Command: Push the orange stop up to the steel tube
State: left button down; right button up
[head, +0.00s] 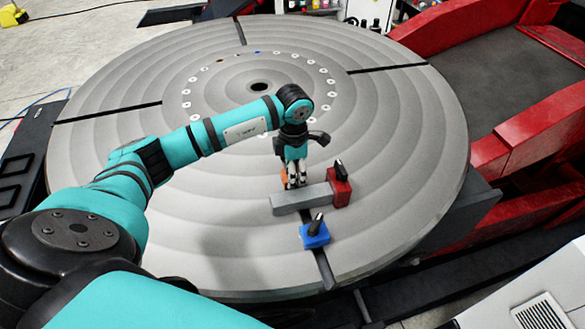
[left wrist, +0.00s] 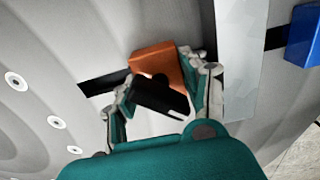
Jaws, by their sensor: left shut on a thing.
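The orange stop (left wrist: 155,60) sits in a dark slot of the round table, with its black handle (left wrist: 160,97) between the fingers of my left gripper (left wrist: 163,84). My left gripper is shut on this stop. In the head view the gripper (head: 294,182) points down and hides most of the orange stop (head: 284,179). The steel tube (head: 300,199), a long grey bar, lies on the table on the near side of the gripper. In the left wrist view a gap shows between the stop and the tube (left wrist: 240,60), with one finger there. My right gripper is out of view.
A red stop (head: 340,188) with a black handle stands at the tube's right end. A blue stop (head: 315,235) with a black handle sits in the slot on the tube's near side. The round grey table (head: 390,130) is otherwise mostly clear. Red framework (head: 540,130) stands at the right.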

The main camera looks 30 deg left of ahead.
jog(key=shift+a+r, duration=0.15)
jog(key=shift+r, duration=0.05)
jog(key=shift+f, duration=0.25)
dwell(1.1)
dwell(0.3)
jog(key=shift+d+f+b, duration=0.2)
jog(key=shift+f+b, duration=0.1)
jog(key=shift+b, duration=0.1)
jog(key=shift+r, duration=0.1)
dwell(0.5)
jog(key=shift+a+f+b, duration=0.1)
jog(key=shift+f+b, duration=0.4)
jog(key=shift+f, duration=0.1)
dwell(2.7)
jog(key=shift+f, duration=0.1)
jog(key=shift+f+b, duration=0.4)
jog(key=shift+b, duration=0.1)
dwell(1.3)
